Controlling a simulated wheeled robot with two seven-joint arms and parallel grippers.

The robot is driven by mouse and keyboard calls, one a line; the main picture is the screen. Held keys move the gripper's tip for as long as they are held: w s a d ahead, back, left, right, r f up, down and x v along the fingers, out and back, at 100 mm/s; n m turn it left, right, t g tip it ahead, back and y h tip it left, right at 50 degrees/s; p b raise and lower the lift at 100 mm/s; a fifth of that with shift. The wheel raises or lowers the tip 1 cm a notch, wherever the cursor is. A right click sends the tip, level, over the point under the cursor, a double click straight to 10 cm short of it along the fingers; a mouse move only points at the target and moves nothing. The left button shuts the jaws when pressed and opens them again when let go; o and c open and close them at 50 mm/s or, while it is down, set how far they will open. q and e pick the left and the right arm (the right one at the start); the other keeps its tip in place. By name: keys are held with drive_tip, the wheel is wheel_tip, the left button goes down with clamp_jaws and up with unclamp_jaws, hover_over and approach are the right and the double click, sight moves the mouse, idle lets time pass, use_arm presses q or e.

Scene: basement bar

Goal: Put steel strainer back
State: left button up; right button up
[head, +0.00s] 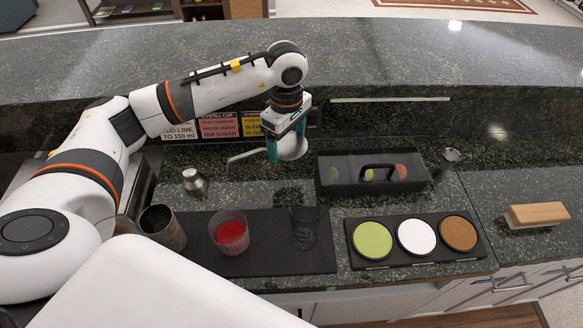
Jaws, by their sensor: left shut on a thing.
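My left gripper (286,138) is above the counter, left of the black caddy. It is shut on the steel strainer (293,150), whose round bowl hangs at the teal fingers and whose thin handle (243,158) points left. The strainer appears to be held clear of the counter, and the fingers partly hide it. My right gripper is not in view.
A dark mat (270,258) bears a glass of red liquid (230,232) and a clear glass (304,228). A metal tin (162,226), jigger (193,181), lidded caddy (345,186), three-dish tray (418,260), small metal cup (451,155) and wooden block (536,215) stand around.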

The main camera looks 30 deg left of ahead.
use_arm(q)
drive_tip(key=p, duration=0.2)
hover_over(289, 177)
wheel_tip(289, 177, down, 6)
drive_tip(key=shift+s+d+r, duration=0.1)
drive_tip(key=shift+s, duration=0.05)
wheel_tip(289, 177, down, 4)
drive_tip(key=shift+r+p, duration=0.1)
drive_tip(key=shift+p, duration=0.3)
drive_tip(key=shift+f+b, duration=0.25)
drive_tip(key=shift+b, duration=0.05)
drive_tip(key=o, duration=0.7)
drive_tip(key=shift+r, duration=0.1)
drive_tip(key=shift+o, duration=1.1)
drive_tip(key=shift+r+p, duration=0.2)
drive_tip(key=shift+p, duration=0.1)
drive_tip(key=shift+r, duration=0.25)
wheel_tip(289, 177, up, 11)
drive_tip(key=b, duration=0.3)
drive_tip(key=shift+r+b, duration=0.2)
drive_tip(key=shift+b, duration=0.2)
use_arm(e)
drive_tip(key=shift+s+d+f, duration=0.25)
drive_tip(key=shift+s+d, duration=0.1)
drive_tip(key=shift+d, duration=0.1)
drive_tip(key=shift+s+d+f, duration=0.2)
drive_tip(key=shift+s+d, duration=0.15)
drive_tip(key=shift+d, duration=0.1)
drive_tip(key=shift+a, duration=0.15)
